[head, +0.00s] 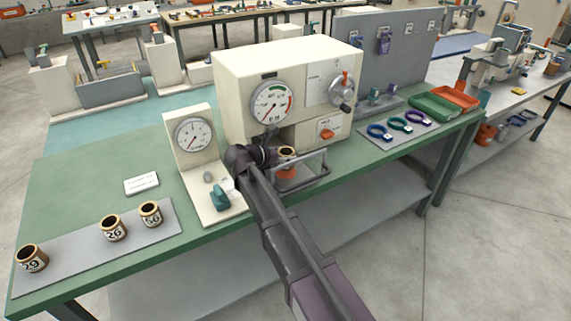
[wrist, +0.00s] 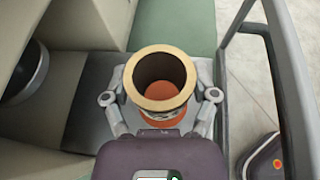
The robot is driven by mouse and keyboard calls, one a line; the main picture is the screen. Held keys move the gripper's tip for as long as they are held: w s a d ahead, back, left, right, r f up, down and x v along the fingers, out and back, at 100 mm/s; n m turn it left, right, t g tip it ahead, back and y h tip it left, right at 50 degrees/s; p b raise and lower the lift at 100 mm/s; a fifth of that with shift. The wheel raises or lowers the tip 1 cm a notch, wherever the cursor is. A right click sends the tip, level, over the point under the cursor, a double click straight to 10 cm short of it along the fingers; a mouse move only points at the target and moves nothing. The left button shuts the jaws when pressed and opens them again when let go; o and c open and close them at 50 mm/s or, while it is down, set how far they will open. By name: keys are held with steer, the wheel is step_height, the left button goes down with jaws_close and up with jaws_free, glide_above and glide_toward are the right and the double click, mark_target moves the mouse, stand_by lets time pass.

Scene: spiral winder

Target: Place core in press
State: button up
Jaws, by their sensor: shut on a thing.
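The core (wrist: 160,103), a short tube with a tan rim and dark inside, stands upright between the fingers of my gripper (wrist: 160,97) in the wrist view. My gripper is shut on it from both sides. In the head view the core (head: 288,152) is in the open bay at the front of the cream press (head: 231,72), above an orange round pad (head: 286,172). The orange shows through the core's bore and below its near side in the wrist view. Whether the core touches the pad cannot be told. My arm hides part of the bay.
A grey bar guard (head: 305,176) is in front of the bay, close on the right in the wrist view. A smaller dial gauge stand (head: 192,135) is left of the press. Several numbered cores stand on a grey mat (head: 75,252). Coloured rings (head: 398,125) lie at right.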

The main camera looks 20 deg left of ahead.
steer(key=shift+f+b, duration=1.05)
steer(key=shift+f, duration=0.35)
steer(key=shift+f, duration=0.1)
steer(key=o, duration=1)
steer(key=shift+r, duration=0.2)
steer(key=shift+s+a+r, duration=0.1)
steer(key=shift+s+a, duration=0.05)
steer(key=shift+s, duration=0.05)
steer(key=shift+p+v, duration=2.35)
steer(key=shift+v, duration=3.4)
